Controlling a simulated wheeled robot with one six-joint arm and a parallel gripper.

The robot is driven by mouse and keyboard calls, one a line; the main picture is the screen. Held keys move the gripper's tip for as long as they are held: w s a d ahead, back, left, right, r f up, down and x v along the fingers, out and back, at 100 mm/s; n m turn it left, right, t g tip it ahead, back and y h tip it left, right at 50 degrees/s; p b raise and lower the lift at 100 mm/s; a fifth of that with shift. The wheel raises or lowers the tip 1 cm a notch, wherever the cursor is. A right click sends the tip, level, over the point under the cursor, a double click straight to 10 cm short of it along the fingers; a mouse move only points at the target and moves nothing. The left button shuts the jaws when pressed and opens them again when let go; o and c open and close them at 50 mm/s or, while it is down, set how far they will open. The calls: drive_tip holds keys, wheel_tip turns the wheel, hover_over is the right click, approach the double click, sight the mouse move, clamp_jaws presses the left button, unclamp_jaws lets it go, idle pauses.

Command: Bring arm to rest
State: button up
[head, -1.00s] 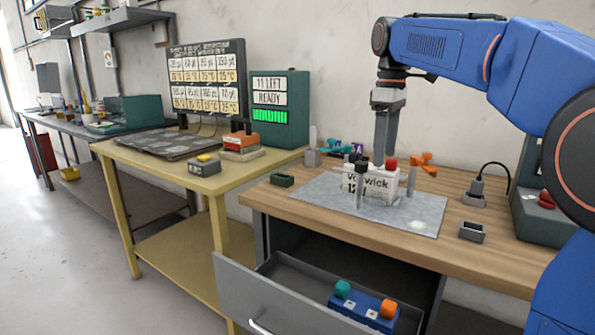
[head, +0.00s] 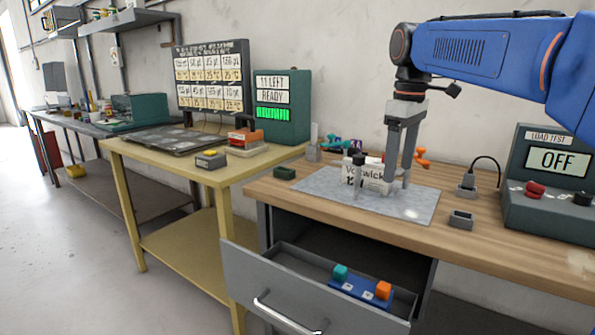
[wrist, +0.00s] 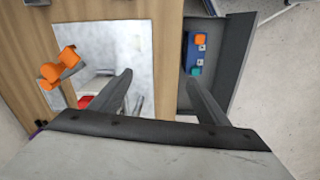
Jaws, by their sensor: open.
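My gripper (head: 399,165) hangs from my blue arm above the wooden workbench, pointing down. Its two grey fingers are apart with nothing visible between them. In the wrist view the gripper (wrist: 160,85) also shows open fingers. In the head view it stands in front of or over the right end of a white labelled block (head: 366,177) on a pale grey mat (head: 325,187). Part of the block is hidden behind the fingers. I cannot tell whether the fingers touch it.
The grey drawer (head: 262,292) below stands open, holding a blue block (head: 358,291) with teal and orange knobs. Orange parts (wrist: 60,67) lie by the mat. A green load-test box (head: 548,185) reading OFF stands at right. A yellow table (head: 190,165) stands left.

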drive_tip(key=s+d+f+m+t, duration=0.2)
drive_tip(key=s+f+m, duration=0.2)
drive_tip(key=s+f, duration=0.9)
drive_tip(key=s+d+f+m+t, duration=0.2)
drive_tip(key=s+f+m, duration=0.3)
drive_tip(key=s+f, duration=0.8)
drive_tip(key=shift+s+d+m, duration=0.3)
drive_tip(key=shift+s+d, duration=0.3)
drive_tip(key=shift+d, duration=0.1)
